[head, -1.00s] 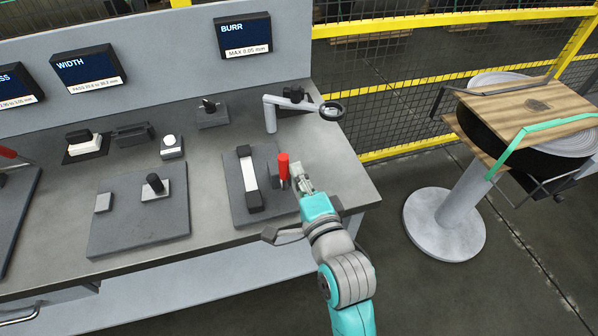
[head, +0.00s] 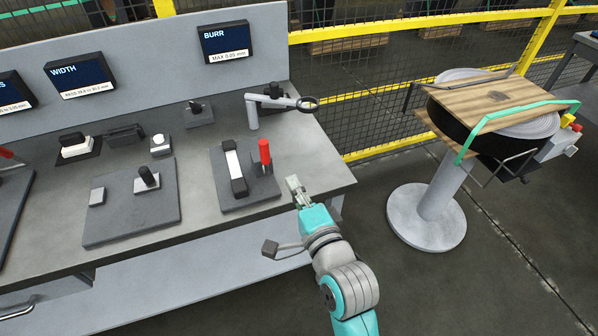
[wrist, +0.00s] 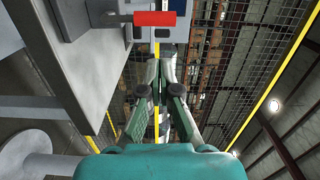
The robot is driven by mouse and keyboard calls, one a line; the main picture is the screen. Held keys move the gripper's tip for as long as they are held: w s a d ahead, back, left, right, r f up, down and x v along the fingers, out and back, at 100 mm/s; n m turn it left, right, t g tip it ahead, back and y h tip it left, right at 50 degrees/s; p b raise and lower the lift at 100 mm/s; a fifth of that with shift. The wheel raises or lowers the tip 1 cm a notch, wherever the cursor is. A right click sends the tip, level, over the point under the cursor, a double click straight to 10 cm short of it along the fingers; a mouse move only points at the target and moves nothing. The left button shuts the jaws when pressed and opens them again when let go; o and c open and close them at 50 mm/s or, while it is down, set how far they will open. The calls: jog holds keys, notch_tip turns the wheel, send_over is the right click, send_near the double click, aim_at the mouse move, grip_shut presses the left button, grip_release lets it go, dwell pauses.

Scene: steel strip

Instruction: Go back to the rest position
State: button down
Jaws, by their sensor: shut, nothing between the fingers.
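My gripper (head: 295,187) is at the bench's front right edge in the head view. It is shut and empty, apart from the bench fixtures. In the wrist view, my gripper (wrist: 158,88) shows its fingers pointing up the picture. The red-handled fixture (head: 265,152) stands upright to the left of my gripper, on a dark plate (head: 240,203) with a pale strip (head: 233,165) clamped on it. In the wrist view the red handle (wrist: 155,18) shows beyond the fingers.
The grey bench (head: 310,150) carries several gauges and a magnifier (head: 307,103). BURR (head: 226,42) and WIDTH (head: 80,75) displays stand behind. A reel stand (head: 427,215) with a coil and wooden board is at right. A yellow-framed mesh fence (head: 370,70) runs behind. Floor between bench and stand is clear.

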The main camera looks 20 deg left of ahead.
jog(key=s+d+f+n+t+h, duration=0.1)
jog(key=s+d+f+n+h, duration=0.15)
jog(key=s+d+f, duration=0.6)
jog(key=s+d+f+n+t+h, duration=0.1)
jog(key=s+d+f+h, duration=0.4)
jog(key=d, duration=0.7)
jog(key=s+d+n+h, duration=0.2)
jog(key=s+d, duration=0.3)
jog(key=s, duration=0.6)
jog(key=s+d+n+g+h, duration=0.1)
jog(key=s+d+n, duration=0.3)
jog(key=s, duration=0.8)
jog(key=shift+s+d+h, duration=0.3)
jog(key=shift+d+h, duration=0.15)
jog(key=shift+d, duration=0.25)
